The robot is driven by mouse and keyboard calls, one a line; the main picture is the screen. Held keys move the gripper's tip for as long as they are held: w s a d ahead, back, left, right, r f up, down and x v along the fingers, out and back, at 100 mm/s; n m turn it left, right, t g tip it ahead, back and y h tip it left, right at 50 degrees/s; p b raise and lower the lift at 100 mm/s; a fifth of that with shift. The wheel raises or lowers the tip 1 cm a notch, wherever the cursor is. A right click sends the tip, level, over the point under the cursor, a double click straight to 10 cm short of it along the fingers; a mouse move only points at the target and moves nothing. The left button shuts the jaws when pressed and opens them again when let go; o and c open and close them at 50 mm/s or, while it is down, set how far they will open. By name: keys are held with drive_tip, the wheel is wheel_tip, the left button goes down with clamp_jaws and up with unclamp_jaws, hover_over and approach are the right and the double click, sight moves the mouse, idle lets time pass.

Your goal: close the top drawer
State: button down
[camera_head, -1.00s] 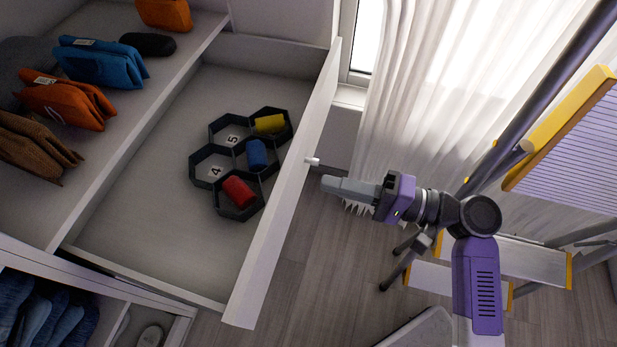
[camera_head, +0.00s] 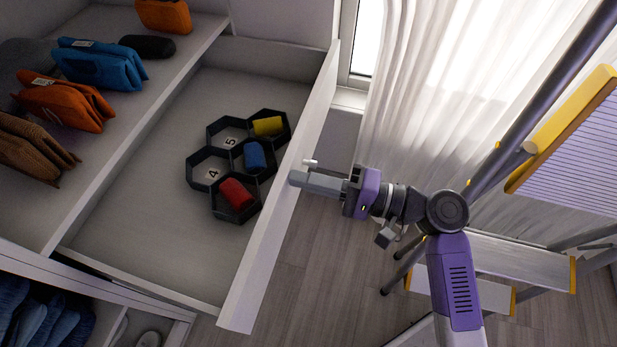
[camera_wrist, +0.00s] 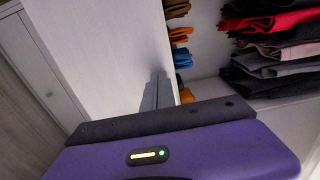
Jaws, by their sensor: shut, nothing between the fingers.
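The top drawer (camera_head: 262,246) is pulled out, and its white front panel slants across the middle of the head view. A small white knob (camera_head: 310,163) sticks out of the panel's outer face. My gripper (camera_head: 293,178) is shut and empty, with its fingertips at the outer face of the panel just below the knob; they look to be touching it or very close. In the wrist view my shut fingers (camera_wrist: 157,90) point at the pale panel (camera_wrist: 115,45). A dark hexagonal organizer (camera_head: 207,168) with red, blue and yellow rolls lies in the drawer.
Folded clothes (camera_head: 100,62) lie on the shelf beside the drawer at left. A yellow-edged stepladder (camera_head: 490,270) stands at right, close behind my arm. A white curtain (camera_head: 440,90) hangs at the back. Wooden floor (camera_head: 310,270) is clear in front of the panel.

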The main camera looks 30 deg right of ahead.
drive_tip(key=b+x, duration=0.2)
drive_tip(key=x, duration=3)
drive_tip(key=shift+w+a, duration=0.15)
drive_tip(key=shift+a, duration=0.05)
